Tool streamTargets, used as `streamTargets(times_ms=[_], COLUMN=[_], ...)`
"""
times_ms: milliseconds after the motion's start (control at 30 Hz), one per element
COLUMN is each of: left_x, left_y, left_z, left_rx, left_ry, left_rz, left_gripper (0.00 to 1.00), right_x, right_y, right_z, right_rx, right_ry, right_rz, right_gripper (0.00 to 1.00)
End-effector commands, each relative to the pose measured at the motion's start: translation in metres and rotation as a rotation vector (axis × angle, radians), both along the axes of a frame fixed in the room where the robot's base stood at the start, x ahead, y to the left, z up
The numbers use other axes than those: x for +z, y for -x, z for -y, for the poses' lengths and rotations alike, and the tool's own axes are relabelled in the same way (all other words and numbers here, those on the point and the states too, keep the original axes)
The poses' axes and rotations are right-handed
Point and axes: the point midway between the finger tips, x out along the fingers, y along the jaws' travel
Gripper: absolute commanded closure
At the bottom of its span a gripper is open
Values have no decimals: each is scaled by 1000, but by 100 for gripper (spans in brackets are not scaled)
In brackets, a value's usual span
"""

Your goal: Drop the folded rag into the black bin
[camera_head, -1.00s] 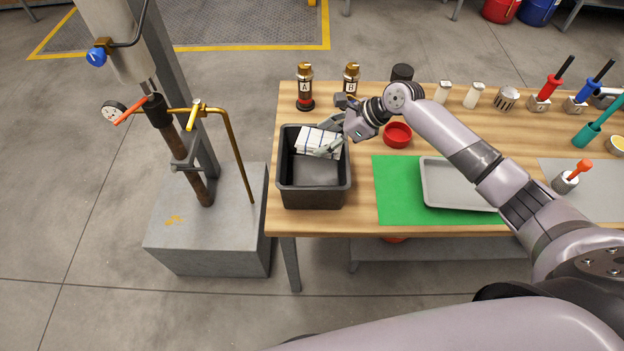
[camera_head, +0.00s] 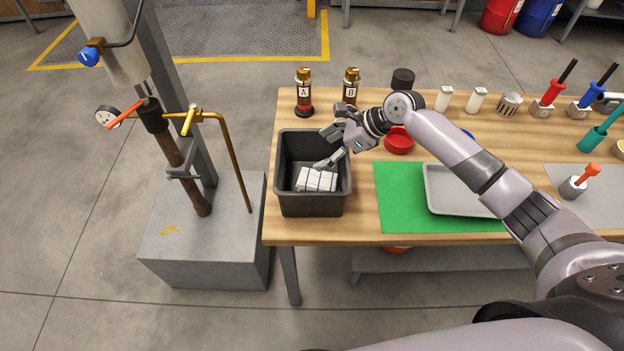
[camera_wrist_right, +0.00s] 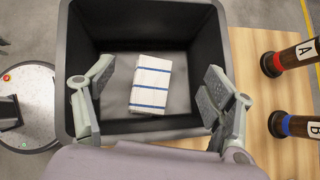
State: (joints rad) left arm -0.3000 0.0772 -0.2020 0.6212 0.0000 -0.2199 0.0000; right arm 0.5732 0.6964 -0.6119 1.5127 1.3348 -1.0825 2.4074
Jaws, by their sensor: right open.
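The folded rag (camera_head: 317,180), white with blue stripes, lies inside the black bin (camera_head: 312,205) on the bin's floor. The bin stands at the left end of the wooden table. My right gripper (camera_head: 328,148) is open and empty above the bin's right side. In the right wrist view the rag (camera_wrist_right: 151,84) lies below and between the spread fingers of the gripper (camera_wrist_right: 152,95), apart from both. The bin's walls (camera_wrist_right: 145,25) surround it there. My left gripper is not in view.
Bottles A (camera_head: 304,95) and B (camera_head: 351,88) stand behind the bin. A red bowl (camera_head: 399,142), a green mat (camera_head: 395,215) and a grey tray (camera_head: 455,205) are to its right. A pipe rig on a concrete block (camera_head: 195,255) stands left of the table.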

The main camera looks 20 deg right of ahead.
Motion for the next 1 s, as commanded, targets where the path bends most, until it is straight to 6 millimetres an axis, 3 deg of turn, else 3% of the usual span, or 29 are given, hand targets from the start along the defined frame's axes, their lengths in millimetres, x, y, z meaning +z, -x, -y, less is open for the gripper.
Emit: streamTargets(times_ms=[367, 800, 1000], left_x=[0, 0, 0], left_y=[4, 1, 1], left_z=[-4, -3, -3], left_rx=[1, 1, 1], left_ry=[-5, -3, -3], left_rz=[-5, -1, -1], left_gripper=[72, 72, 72], right_x=[4, 64, 83], right_y=[1, 29, 38], right_z=[3, 54, 68], right_rx=[-1, -1, 0], right_ry=[0, 3, 1], right_rz=[1, 2, 0], right_gripper=[21, 21, 21])
